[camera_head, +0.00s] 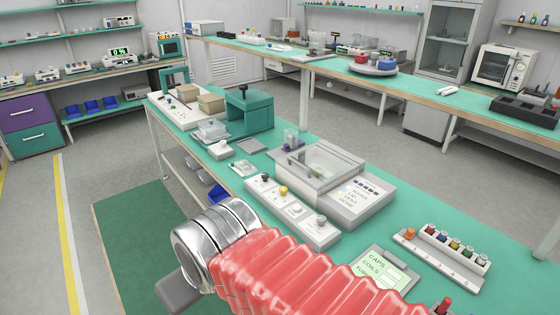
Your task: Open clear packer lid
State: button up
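The packer (312,192) is a light grey box unit on the green bench, in the middle of the head view. Its clear lid (322,160) lies over the box's top and looks closed; the inside shows only dimly through it. A labelled panel (366,190) sits at the packer's right front. My arm, with red bellows and a silver collar, crosses the lower middle, nearer than the packer and apart from it in the picture. A small grey part shows below the collar at its left; my gripper's fingers cannot be made out.
A control box with knobs (296,213) stands in front of the packer. A rack of coloured caps (442,248) and a green label card (379,267) lie to the right. A teal press (248,112) stands behind left. Bare bench lies right of the packer.

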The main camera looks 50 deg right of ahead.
aim_at(285, 162)
jog(key=z, duration=0.3)
jog(key=i, duration=0.95)
jog(key=z, duration=0.6)
